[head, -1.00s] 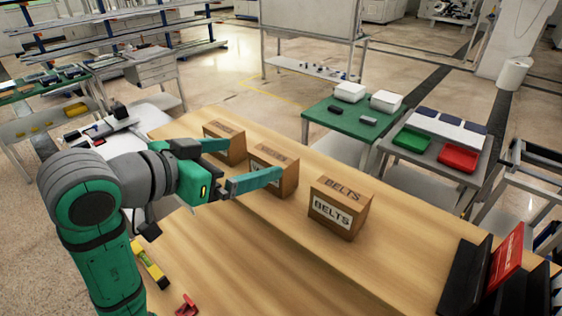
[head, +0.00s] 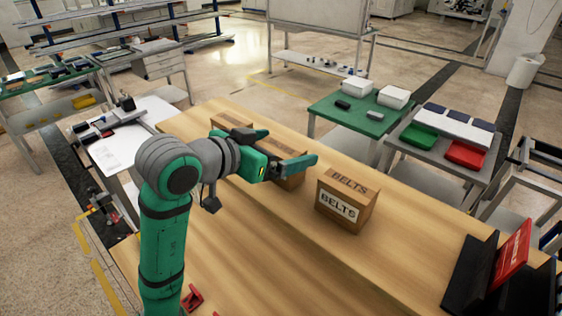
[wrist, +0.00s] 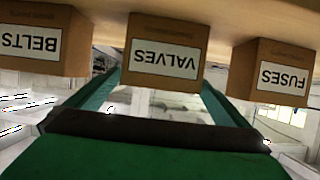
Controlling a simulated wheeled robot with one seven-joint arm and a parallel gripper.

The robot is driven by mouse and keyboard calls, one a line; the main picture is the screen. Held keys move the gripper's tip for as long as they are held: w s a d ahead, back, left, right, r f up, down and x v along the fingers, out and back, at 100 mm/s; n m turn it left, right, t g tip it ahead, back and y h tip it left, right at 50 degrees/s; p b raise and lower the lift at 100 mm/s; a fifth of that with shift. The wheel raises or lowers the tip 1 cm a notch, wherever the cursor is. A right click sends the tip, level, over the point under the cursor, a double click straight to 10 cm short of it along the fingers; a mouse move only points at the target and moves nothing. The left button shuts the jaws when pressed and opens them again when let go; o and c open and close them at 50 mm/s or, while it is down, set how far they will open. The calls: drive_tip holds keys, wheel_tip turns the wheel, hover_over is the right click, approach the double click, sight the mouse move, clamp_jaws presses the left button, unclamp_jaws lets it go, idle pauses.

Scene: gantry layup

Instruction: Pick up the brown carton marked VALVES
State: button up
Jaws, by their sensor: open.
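The brown carton marked VALVES (wrist: 165,52) is in the middle of the wrist view, its label upside down. In the head view it is the middle carton (head: 292,182), largely hidden behind my gripper. My gripper (head: 288,147) is open and empty, with its two teal fingers pointing toward this carton. In the wrist view the fingers reach toward the carton's left and right sides. I cannot tell whether the tips are level with its sides or still short of them.
A BELTS carton (head: 345,200) stands to the right of VALVES in the head view. A FUSES carton (wrist: 272,72) stands on the other side. All stand on a wooden bench (head: 270,262). A black rack with a red part (head: 510,262) is at the right. The front bench area is mostly clear.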

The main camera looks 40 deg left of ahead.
drive_tip(key=c, duration=1.3)
drive_tip(key=shift+o, duration=0.2)
drive_tip(key=shift+w, duration=0.2)
